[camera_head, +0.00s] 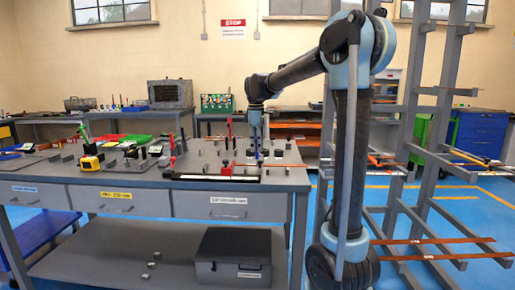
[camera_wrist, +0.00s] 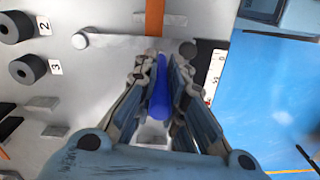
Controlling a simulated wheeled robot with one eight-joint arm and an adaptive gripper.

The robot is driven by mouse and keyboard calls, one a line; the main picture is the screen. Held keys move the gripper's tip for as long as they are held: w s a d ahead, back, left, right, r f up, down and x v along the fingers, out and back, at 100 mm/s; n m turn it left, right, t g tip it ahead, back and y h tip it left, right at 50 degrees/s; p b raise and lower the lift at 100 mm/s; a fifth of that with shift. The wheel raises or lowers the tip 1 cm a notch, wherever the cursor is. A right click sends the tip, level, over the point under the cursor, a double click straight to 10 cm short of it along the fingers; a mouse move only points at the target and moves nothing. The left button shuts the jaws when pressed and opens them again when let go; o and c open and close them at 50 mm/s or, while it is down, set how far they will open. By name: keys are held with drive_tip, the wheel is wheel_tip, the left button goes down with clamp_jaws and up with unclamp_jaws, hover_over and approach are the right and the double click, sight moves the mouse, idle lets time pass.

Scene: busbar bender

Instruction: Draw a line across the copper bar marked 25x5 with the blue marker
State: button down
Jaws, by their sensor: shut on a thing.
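My gripper (camera_wrist: 158,85) is shut on the blue marker (camera_wrist: 158,102), which lies between the two fingers in the wrist view. In the head view my gripper (camera_head: 257,138) hangs low over the right part of the workbench. A copper-coloured bar (camera_wrist: 154,18) runs down from the top edge of the wrist view towards the marker. I cannot tell whether the marker tip touches the bar.
The workbench (camera_head: 140,201) carries several tools, including a yellow-and-black tool (camera_head: 91,163). Black rollers numbered 2 (camera_wrist: 15,27) and 3 (camera_wrist: 27,69) stand left of the fingers. A rack (camera_head: 428,150) at right holds copper-coloured bars (camera_head: 432,241). Blue floor shows beyond the bench edge.

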drive_tip(key=shift+w, duration=1.25)
idle(2.0)
drive_tip(key=shift+r, duration=0.1)
wheel_tip(320, 180, up, 7)
idle(1.5)
drive_tip(key=shift+s, duration=0.1)
idle(0.4)
